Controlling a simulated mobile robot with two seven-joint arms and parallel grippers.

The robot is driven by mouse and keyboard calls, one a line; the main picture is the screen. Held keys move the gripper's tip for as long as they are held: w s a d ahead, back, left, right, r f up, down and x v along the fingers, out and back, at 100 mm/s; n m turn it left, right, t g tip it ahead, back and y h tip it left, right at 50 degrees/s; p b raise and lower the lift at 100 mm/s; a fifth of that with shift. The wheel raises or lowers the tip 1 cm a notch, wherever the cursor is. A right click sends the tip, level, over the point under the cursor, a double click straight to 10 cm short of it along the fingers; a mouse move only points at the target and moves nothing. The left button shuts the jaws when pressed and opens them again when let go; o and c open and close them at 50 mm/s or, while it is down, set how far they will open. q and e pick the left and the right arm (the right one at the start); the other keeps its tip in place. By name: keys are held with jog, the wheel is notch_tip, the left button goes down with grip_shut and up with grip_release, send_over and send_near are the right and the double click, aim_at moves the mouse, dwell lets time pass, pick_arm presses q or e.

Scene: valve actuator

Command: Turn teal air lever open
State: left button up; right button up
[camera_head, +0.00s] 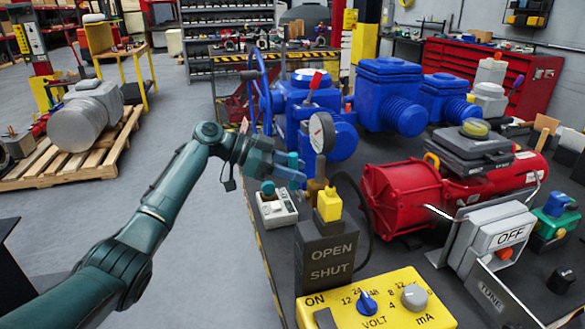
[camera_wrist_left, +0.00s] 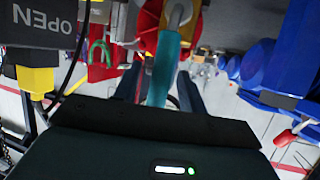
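The teal air lever (camera_wrist_left: 165,72) shows in the left wrist view as an upright teal bar between my left gripper's two dark fingers (camera_wrist_left: 158,88). A gap shows on each side of the bar, so the fingers look apart from it. In the head view my left gripper (camera_head: 290,177) reaches in from the left beside the brass fitting under the pressure gauge (camera_head: 321,132). A teal end of the lever (camera_head: 293,160) shows just above the fingers; the rest is largely hidden. A dark box marked OPEN and SHUT (camera_head: 332,262) with a yellow top stands just in front. My right gripper is out of view.
A white switch box (camera_head: 277,210) sits below my left gripper. A yellow VOLT/mA panel (camera_head: 385,305) lies in front. A red actuator (camera_head: 402,197) stands to the right, and blue valve bodies (camera_head: 388,90) stand behind.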

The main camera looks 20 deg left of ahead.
pick_arm(q)
jog(key=shift+a, duration=0.15)
jog(key=b+v, duration=0.2)
jog(key=v, duration=1.1)
